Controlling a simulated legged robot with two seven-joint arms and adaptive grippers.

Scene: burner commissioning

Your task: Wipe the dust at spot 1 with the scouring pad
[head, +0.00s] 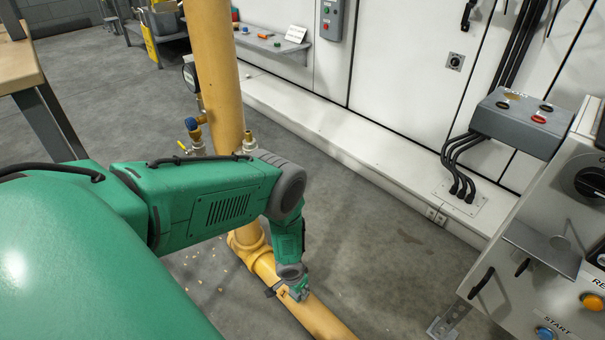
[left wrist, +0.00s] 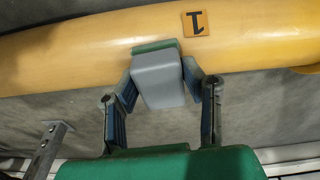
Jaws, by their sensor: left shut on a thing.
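The scouring pad (left wrist: 158,80) is a grey block with a green layer along its far edge. My left gripper (left wrist: 162,84) is shut on it, one finger on each side. The pad's green edge (left wrist: 155,46) lies against or just in front of the yellow pipe (left wrist: 80,55); I cannot tell if it touches. An orange label marked 1 (left wrist: 195,23) is on the pipe, just right of the pad. In the head view my left gripper (head: 296,287) is at the low yellow pipe (head: 320,318), beside the label. No dust is clearly visible. My right gripper is not in view.
A thick upright yellow pipe (head: 214,75) with a valve (head: 194,130) rises behind my left arm. A control panel (head: 560,240) stands at the right, and a grey switch box (head: 522,120) above it. The floor between pipe and white cabinets (head: 400,80) is clear.

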